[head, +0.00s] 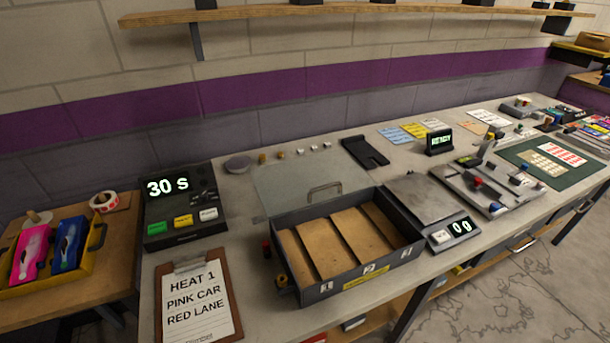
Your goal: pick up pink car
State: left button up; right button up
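The pink car (31,252) lies in a yellow tray (60,283) on a wooden side table at the far left. A blue car (69,246) lies beside it on its right in the same tray. Neither of my grippers shows in the head view, so nothing is seen holding the pink car.
A timer (182,205) reading 30 s and a clipboard (195,300) reading "HEAT 1 PINK CAR RED LANE" are on the bench. An open grey box (345,255) with wooden slots stands mid-bench, beside a scale (425,200). A tape roll (104,201) is behind the tray.

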aim_at(33, 243)
jog(key=u, duration=1.7)
jog(key=z, duration=2.25)
jog(key=u, duration=2.25)
